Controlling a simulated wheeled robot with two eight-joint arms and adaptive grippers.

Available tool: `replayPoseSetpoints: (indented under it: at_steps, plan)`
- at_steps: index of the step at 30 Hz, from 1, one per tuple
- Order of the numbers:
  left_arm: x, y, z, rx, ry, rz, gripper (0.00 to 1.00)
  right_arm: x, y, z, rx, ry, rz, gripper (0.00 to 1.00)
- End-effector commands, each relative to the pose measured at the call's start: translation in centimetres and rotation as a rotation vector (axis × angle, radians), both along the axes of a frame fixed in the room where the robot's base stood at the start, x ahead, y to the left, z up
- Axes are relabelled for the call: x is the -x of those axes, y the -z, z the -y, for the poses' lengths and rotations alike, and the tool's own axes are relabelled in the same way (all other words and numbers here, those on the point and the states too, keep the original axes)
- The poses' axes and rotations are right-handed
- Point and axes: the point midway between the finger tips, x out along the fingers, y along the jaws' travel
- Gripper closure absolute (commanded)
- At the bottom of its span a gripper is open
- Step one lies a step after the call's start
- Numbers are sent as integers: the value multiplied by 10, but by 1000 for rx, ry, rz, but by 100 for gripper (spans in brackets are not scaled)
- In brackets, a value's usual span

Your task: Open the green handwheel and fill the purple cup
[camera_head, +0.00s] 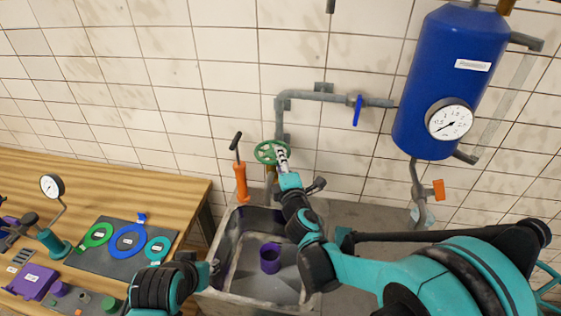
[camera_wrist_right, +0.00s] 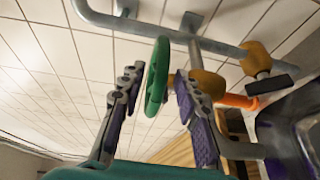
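The green handwheel (camera_head: 265,152) is on the grey pipe above the sink. In the right wrist view the wheel (camera_wrist_right: 153,88) stands edge-on between the two fingers of my right gripper (camera_wrist_right: 158,95). Those fingers are apart, with a visible gap between the left finger and the rim. In the head view my right gripper (camera_head: 281,157) is at the wheel's right side. The purple cup (camera_head: 270,259) stands upright in the sink; its contents cannot be made out. My left gripper (camera_head: 212,267) is at the sink's left edge, small and partly hidden by its arm.
The grey sink (camera_head: 224,262) lies below the wheel. An orange pump with a black handle (camera_head: 241,182) stands left of the wheel. A blue valve lever (camera_head: 358,110) and a blue tank (camera_head: 450,75) are right.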

Motion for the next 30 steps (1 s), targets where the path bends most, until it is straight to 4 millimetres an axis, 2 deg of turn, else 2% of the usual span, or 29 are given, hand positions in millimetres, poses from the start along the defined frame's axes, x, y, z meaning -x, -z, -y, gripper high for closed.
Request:
replayPoseSetpoints:
  at_steps: [5,9,20,30]
  plan:
    - [0,0,0,0,0,0,68,0,0,0,0,0,0,68]
    - [0,0,0,0,0,0,68,0,0,0,0,0,0,100]
    - [0,3,0,0,0,0,68,1,4,-3,5,30,-10,100]
    - [0,16,0,0,0,0,68,5,3,-16,-2,275,-1,100]
